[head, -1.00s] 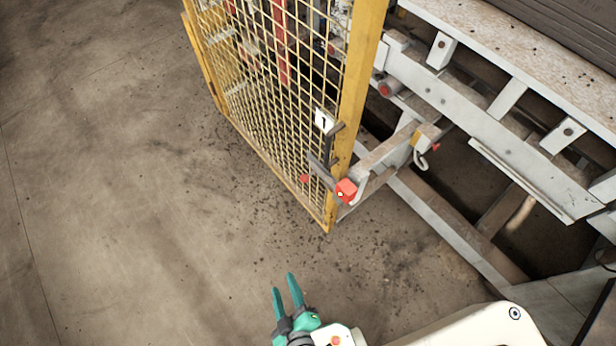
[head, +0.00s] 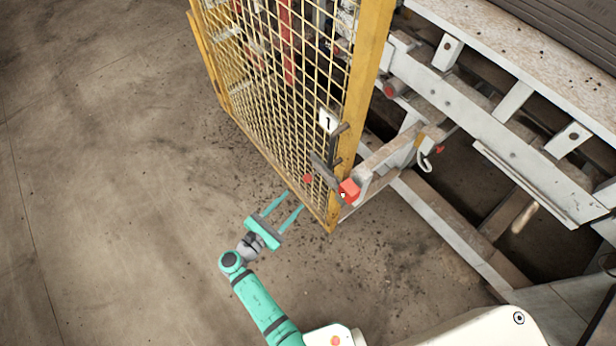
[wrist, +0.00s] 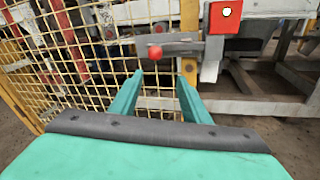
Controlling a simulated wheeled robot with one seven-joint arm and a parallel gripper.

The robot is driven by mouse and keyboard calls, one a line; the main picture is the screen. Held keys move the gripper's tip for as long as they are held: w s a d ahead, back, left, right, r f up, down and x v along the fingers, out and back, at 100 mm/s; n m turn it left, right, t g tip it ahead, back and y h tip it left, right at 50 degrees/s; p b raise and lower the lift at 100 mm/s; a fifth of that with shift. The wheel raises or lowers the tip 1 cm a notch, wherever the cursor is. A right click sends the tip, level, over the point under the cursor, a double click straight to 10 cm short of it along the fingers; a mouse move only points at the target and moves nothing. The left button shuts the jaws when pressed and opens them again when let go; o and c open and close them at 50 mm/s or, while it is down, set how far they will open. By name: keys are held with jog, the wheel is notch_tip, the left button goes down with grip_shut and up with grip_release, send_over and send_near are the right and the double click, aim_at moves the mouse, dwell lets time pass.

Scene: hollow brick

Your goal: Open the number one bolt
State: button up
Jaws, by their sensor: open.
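The number one bolt (head: 324,166) is a grey metal slide on the yellow mesh gate's edge, below a white plate marked 1 (head: 329,121). It also shows in the wrist view (wrist: 182,48). Its red round knob (head: 308,178) sticks out at its left end; in the wrist view the knob (wrist: 155,52) lies just above the gap between my fingertips. A red block (head: 349,191) sits at the bolt's right end. My gripper (head: 294,200) is open and empty, in front of the gate and pointing towards the bolt. The wrist view shows both teal fingers (wrist: 160,78) apart, touching nothing.
The yellow mesh gate (head: 366,75) stands beside a grey steel machine frame (head: 470,90). The concrete floor (head: 110,180) to the left is clear.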

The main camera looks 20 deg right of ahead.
aim_at(308, 178)
jog(key=shift+h, duration=0.5)
jog(key=x, duration=0.3)
jog(key=r+x, duration=0.1)
jog(key=x, duration=0.3)
jog(key=w+r+x, duration=0.1)
jog(key=x, duration=0.3)
jog(key=shift+a, duration=0.25)
jog(key=shift+c, duration=0.6)
grip_shut()
